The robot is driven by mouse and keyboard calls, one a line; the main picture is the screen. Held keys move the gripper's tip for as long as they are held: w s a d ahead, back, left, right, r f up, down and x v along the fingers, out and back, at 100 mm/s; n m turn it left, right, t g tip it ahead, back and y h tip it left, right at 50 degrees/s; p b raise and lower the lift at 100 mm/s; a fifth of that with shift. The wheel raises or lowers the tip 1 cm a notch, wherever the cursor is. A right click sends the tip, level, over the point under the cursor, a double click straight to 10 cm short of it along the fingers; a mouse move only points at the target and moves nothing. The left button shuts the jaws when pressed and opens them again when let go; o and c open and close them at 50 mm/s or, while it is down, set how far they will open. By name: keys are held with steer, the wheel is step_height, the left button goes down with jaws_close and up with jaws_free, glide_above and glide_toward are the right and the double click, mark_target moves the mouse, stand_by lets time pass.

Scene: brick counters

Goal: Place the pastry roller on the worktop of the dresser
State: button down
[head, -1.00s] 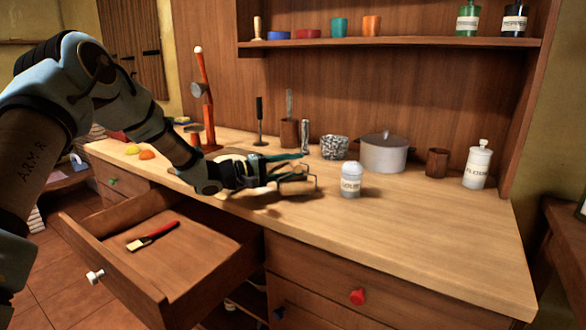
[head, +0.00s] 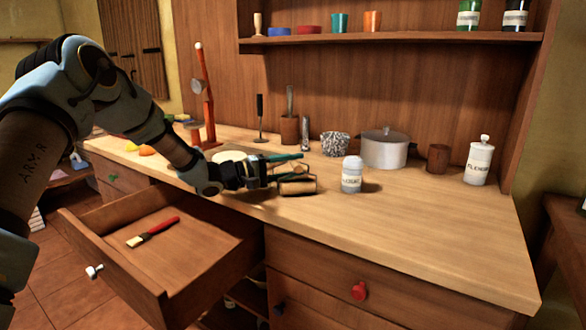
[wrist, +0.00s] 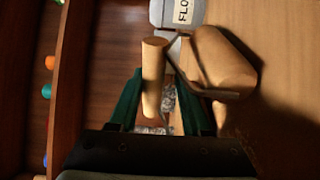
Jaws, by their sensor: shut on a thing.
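The pastry roller (head: 298,187) has a wooden drum on a wire frame and a wooden handle. My gripper (head: 296,167), with green fingers, is shut on the handle. In the wrist view the handle stands between the fingers (wrist: 158,105), and the drum (wrist: 222,62) is to the right. The roller is over the dresser worktop (head: 430,225), very low near its front part; I cannot tell whether the drum touches the wood. My fingers hide part of the handle in the head view.
A white labelled jar (head: 352,175) stands just right of the roller. A speckled bowl (head: 335,145), a lidded pot (head: 385,150) and a brown cup (head: 438,158) stand behind. An open drawer (head: 165,245) with a red-handled brush juts out below. The worktop's right front is clear.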

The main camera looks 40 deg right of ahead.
steer(key=c, duration=0.8)
jaws_free()
steer(key=shift+a+f, duration=0.15)
steer(key=shift+f, duration=0.6)
steer(key=shift+o, duration=0.6)
steer(key=shift+f, duration=0.1)
steer(key=o, duration=0.3)
steer(key=shift+r, duration=0.2)
steer(key=shift+r, duration=0.2)
steer(key=shift+r+p, duration=0.85)
steer(key=shift+p, duration=0.35)
steer(key=b+v, duration=0.3)
steer(key=v, duration=0.8)
steer(key=shift+w+a+f, duration=0.1)
steer(key=shift+w+a, duration=0.15)
steer(key=shift+a, duration=0.1)
